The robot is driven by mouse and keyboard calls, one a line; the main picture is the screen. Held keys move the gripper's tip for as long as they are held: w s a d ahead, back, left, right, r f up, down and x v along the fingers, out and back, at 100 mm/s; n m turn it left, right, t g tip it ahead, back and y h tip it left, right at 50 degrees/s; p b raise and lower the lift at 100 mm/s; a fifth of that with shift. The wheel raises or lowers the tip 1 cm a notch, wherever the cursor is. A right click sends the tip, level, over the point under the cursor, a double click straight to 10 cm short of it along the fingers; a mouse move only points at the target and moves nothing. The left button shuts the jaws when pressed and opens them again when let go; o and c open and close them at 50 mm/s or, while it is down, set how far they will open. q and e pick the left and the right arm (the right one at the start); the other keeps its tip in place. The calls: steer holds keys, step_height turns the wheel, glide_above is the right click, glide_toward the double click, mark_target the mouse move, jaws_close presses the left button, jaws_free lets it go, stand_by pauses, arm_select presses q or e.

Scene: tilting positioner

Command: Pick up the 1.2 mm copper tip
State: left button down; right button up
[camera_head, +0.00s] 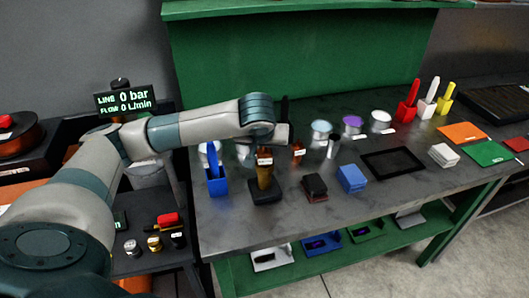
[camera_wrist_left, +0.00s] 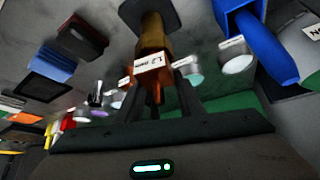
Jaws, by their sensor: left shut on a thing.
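The copper tip (camera_wrist_left: 158,92) labelled "1.2 mm" shows in the left wrist view between the fingers of my left gripper (camera_wrist_left: 162,98). The label sits against a brass-coloured upright piece (camera_wrist_left: 152,35) on a dark square base. In the head view this brass piece (camera_head: 265,178) stands upright on the black base (camera_head: 267,193) near the bench front. My left gripper (camera_head: 270,149) is at its top, shut on the copper tip, which the gripper mostly hides there. I cannot tell whether the tip is clear of the brass piece. My right gripper is not in view.
A second labelled copper piece (camera_head: 298,152) stands close by on the right. A blue holder (camera_head: 217,184) is close on the left. A dark red and black block (camera_head: 314,186) and a blue block (camera_head: 351,178) lie to the right. Several tins stand behind.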

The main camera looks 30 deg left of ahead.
arm_select(q)
steer(key=shift+r, duration=0.75)
step_height(320, 180, up, 3)
steer(key=shift+f+p, duration=0.15)
steer(key=shift+p, duration=0.5)
steer(key=w+d+r+p, duration=0.1)
steer(key=w+d+r, duration=0.1)
steer(key=d+r, duration=0.4)
steer(key=d, duration=0.5)
steer(key=shift+d+r+p, duration=0.25)
steer(key=shift+r+p, duration=0.1)
steer(key=shift+r, duration=0.05)
